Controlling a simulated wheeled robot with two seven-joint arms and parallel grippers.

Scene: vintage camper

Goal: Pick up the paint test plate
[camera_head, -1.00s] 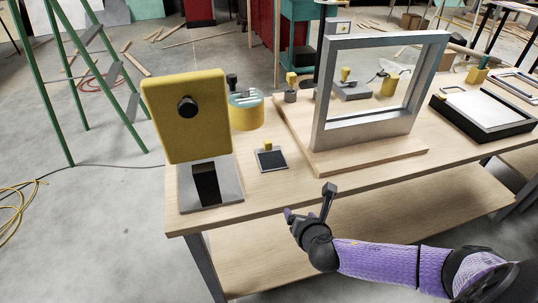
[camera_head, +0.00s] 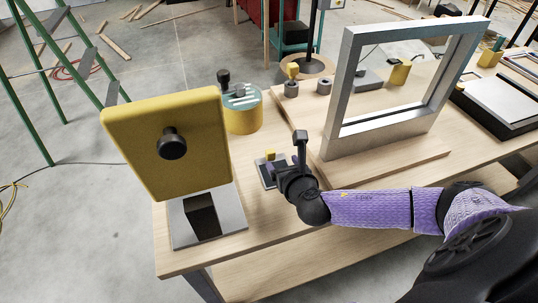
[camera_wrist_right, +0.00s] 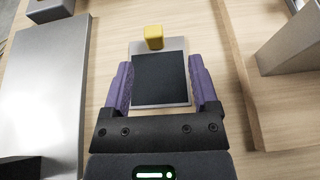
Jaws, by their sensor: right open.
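The paint test plate appears to be the small light-rimmed plate with a dark square face and a yellow block at its far edge. It lies flat on the wooden workbench in the head view (camera_head: 263,171), partly hidden by my right gripper (camera_head: 278,172). In the right wrist view the plate (camera_wrist_right: 160,82) lies between the two spread purple fingers of my right gripper (camera_wrist_right: 160,72). The fingers stand one on each side of it, apart from its edges; their exact height above the bench is unclear. The yellow block (camera_wrist_right: 154,37) is beyond the fingertips. My left gripper is out of view.
A yellow panel (camera_head: 170,125) with a black knob stands on a metal base (camera_head: 225,212) at left. A yellow round container (camera_head: 243,118) is behind the plate. A grey metal frame (camera_head: 350,90) stands on a wooden board (camera_head: 400,160) to the right.

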